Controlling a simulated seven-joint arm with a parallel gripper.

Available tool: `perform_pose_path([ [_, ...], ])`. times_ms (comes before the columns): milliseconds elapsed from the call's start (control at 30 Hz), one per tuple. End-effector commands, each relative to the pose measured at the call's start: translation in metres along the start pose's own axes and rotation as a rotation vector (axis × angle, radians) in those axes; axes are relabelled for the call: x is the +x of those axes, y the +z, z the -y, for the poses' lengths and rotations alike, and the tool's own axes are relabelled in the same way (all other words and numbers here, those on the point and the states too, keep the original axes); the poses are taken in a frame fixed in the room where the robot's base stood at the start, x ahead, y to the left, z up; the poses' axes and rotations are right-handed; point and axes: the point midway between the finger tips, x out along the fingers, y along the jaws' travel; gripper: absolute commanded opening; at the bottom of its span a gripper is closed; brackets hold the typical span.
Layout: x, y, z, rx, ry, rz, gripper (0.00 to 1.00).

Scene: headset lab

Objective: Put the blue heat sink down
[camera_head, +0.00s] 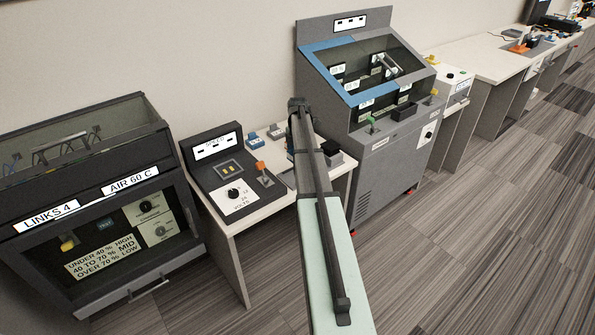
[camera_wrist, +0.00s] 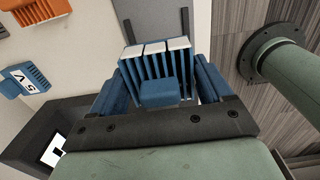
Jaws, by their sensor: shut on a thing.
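The blue heat sink (camera_wrist: 158,68) shows in the wrist view, with upright blue fins and pale end faces. My gripper (camera_wrist: 162,84) is shut on it, with a blue finger along each side. A dark grey surface (camera_wrist: 157,20) lies just beyond the heat sink; I cannot tell whether they touch.
A blue block marked 5 V (camera_wrist: 24,80) and an orange finned part (camera_wrist: 42,12) lie on the table at left. A dark control panel (camera_head: 228,172) stands left of my arm, a grey cabinet (camera_head: 376,165) right. Small blue parts (camera_head: 252,138) sit at the table's back.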

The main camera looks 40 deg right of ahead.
Motion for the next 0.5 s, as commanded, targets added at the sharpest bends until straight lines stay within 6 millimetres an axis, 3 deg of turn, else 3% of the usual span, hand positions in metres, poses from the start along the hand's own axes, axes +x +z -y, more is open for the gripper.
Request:
perform_pose_path([
  [200, 0.036, 0.000, 0.000, 0.001, -0.002, -0.001, 0.44],
  [500, 0.061, 0.000, 0.000, 0.001, -0.002, -0.001, 0.44],
])
